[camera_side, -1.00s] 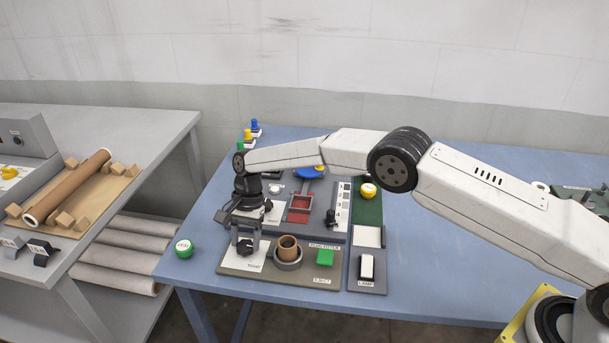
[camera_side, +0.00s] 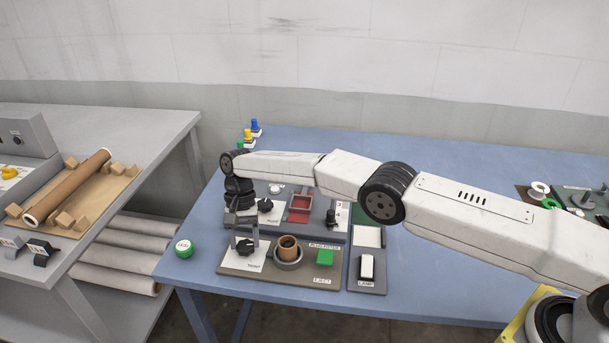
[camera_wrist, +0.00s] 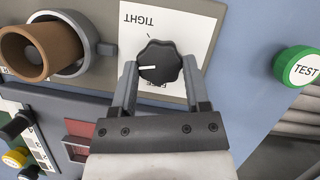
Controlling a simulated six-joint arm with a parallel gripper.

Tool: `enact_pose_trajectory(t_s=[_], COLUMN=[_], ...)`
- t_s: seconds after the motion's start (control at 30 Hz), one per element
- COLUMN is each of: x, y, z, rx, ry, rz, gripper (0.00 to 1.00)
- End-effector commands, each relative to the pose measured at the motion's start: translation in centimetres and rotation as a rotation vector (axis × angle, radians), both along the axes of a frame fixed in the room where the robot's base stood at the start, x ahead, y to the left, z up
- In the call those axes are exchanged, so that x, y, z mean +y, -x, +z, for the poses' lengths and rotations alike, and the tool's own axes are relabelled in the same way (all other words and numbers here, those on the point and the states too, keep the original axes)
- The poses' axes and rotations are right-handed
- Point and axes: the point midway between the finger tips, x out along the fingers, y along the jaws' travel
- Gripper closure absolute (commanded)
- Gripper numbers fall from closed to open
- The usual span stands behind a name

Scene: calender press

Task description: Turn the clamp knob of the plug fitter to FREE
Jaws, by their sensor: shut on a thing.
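The clamp knob (camera_wrist: 160,62) is black and scalloped, on a white plate (camera_wrist: 185,25) of the plug fitter (camera_side: 310,280). My gripper (camera_wrist: 160,83) has one finger on each side of the knob and is shut on it. The knob's white pointer line points left in the wrist view. TIGHT reads upside down above the knob. FREE is partly hidden below it, near the fingers. In the side view my gripper (camera_side: 243,248) reaches down over the knob (camera_side: 245,247) at the fitter's left end.
A brown tube (camera_side: 288,246) stands in a grey ring (camera_side: 288,260) just right of the knob. A green button (camera_side: 325,257) lies farther right. A green TEST button (camera_side: 184,248) sits to the left. A grey panel with a red tray (camera_side: 300,208) stands behind.

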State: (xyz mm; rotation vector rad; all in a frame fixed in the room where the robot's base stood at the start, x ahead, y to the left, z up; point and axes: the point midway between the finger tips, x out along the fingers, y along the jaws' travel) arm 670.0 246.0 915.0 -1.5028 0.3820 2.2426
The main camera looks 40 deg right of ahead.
Motion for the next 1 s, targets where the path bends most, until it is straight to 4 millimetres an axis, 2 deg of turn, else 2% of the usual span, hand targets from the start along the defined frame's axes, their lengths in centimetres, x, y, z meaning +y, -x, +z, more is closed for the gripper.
enact_pose_trajectory(t_s=[0.97,1.0], x=[0.15,0.15], y=[0.25,0.25], z=[-0.01,-0.01], rx=[0.009,0.009], ry=[-0.001,-0.001], rz=[0.075,0.075], gripper=[0.99,0.37])
